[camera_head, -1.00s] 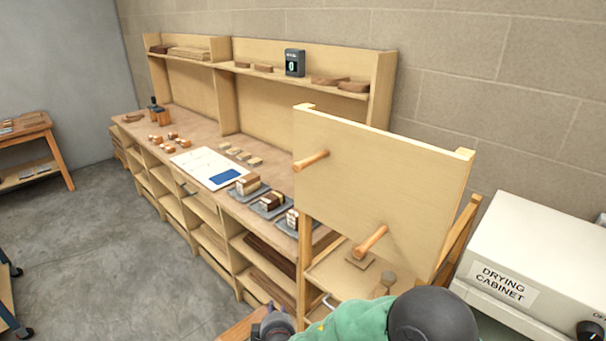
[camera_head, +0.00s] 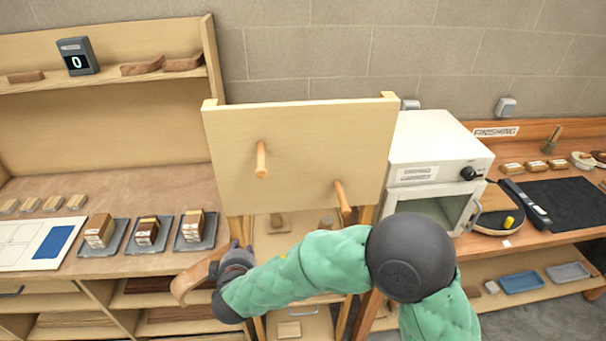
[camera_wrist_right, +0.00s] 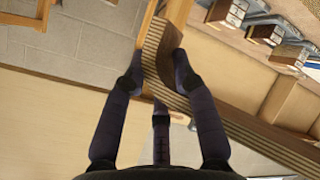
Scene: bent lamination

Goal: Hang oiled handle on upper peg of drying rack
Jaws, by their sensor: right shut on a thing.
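The drying rack is a pale upright board (camera_head: 310,125) with two round wooden pegs. The upper peg (camera_head: 261,160) sticks out left of centre, and the lower peg (camera_head: 342,200) sticks out further right. My right gripper (camera_head: 232,262) is shut on the handle (camera_head: 190,282), a curved wooden piece, below and left of the upper peg, apart from both pegs. In the right wrist view the striped, laminated handle (camera_wrist_right: 245,132) runs between the two fingers of my right gripper (camera_wrist_right: 158,72). My left gripper is not in view.
Left of the rack, a workbench (camera_head: 150,192) holds blocks on grey trays (camera_head: 195,240). A finishing bench (camera_head: 570,236) is at the right. The space before the board above my arm is clear.

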